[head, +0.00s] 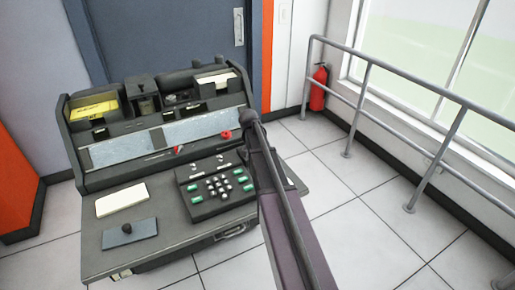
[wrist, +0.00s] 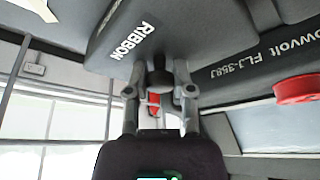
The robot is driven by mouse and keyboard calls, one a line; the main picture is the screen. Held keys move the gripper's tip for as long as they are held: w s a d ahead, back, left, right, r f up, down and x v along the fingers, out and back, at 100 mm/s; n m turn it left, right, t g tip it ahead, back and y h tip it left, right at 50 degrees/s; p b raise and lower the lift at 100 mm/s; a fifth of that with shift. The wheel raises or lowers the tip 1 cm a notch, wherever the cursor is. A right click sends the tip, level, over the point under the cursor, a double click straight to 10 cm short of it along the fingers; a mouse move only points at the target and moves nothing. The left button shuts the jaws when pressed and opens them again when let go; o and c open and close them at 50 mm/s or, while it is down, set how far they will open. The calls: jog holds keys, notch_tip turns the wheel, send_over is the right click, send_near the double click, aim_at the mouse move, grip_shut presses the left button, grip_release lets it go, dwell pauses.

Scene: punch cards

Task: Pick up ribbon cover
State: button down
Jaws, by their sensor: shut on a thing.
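The ribbon cover (wrist: 105,38) is a dark grey plate with white "RIBBON" lettering at the top of the wrist view. A dark round knob (wrist: 158,80) is under it. My gripper (wrist: 158,66) is shut on this knob, one finger on each side. In the head view my arm reaches to the right end of the dark grey punch machine (head: 75,165) and hides the gripper and this cover. I cannot tell whether the cover is seated or lifted.
A red knob (head: 226,134) is close by on the machine; it also shows in the wrist view (wrist: 298,88). A flat plate with a knob (head: 118,238) and a stack of pale cards (head: 121,200) lie on the desk. A railing (head: 400,78) and fire extinguisher (head: 318,92) stand to the right.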

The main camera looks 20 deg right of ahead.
jog(key=shift+r, duration=0.15)
notch_tip(320, 180, up, 10)
jog(key=p, duration=1)
dwell(0.7)
jog(key=shift+r+p, duration=1.35)
jog(key=shift+p, duration=0.2)
jog(key=shift+r, duration=0.1)
notch_tip(320, 180, up, 19)
jog(key=p, duration=1.9)
jog(key=shift+a, duration=0.1)
